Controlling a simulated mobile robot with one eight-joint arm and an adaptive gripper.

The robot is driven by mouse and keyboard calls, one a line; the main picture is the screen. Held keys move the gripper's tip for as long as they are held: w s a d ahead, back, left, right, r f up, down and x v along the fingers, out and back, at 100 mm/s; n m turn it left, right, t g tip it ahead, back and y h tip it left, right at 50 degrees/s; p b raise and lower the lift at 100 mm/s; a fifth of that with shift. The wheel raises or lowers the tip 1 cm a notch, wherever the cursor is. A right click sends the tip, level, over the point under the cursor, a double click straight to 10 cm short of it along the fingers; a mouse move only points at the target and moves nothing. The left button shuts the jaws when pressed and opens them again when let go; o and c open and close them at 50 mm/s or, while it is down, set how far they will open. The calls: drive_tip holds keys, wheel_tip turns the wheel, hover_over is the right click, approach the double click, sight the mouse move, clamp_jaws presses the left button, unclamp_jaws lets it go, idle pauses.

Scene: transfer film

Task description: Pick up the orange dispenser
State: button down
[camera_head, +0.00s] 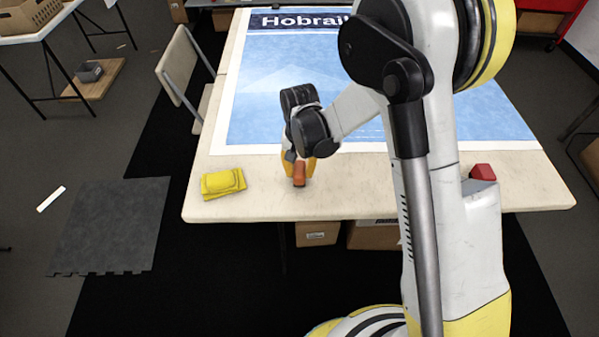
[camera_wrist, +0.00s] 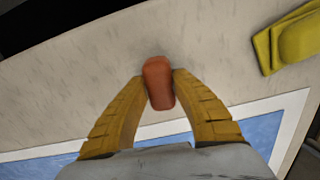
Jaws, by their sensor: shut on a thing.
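The orange dispenser (camera_head: 299,173) is at the front part of the pale table, to the right of a yellow item. In the wrist view the orange dispenser (camera_wrist: 158,83) shows as a rounded orange-brown block between the two yellow fingers. My gripper (camera_wrist: 159,88) is shut on it, with a fingertip against each side. I cannot tell whether the dispenser touches the tabletop.
A folded yellow item (camera_head: 223,183) lies on the table (camera_head: 400,190) to the left; it also shows in the wrist view (camera_wrist: 296,40). A red object (camera_head: 483,172) sits at the right. A blue poster (camera_head: 300,75) covers the back. A chair (camera_head: 186,70) stands at the left.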

sight(303, 168)
drive_tip(key=r, duration=0.1)
drive_tip(key=r+p, duration=0.1)
drive_tip(key=r, duration=0.1)
drive_tip(key=shift+d+r, duration=0.25)
drive_tip(key=shift+d, duration=0.15)
drive_tip(key=s+d+r+p, duration=0.2)
drive_tip(key=d+r, duration=0.4)
drive_tip(key=d, duration=0.4)
drive_tip(key=shift+d+p, duration=0.35)
drive_tip(key=shift+p, duration=0.5)
drive_tip(key=c, duration=2.1)
unclamp_jaws()
clamp_jaws()
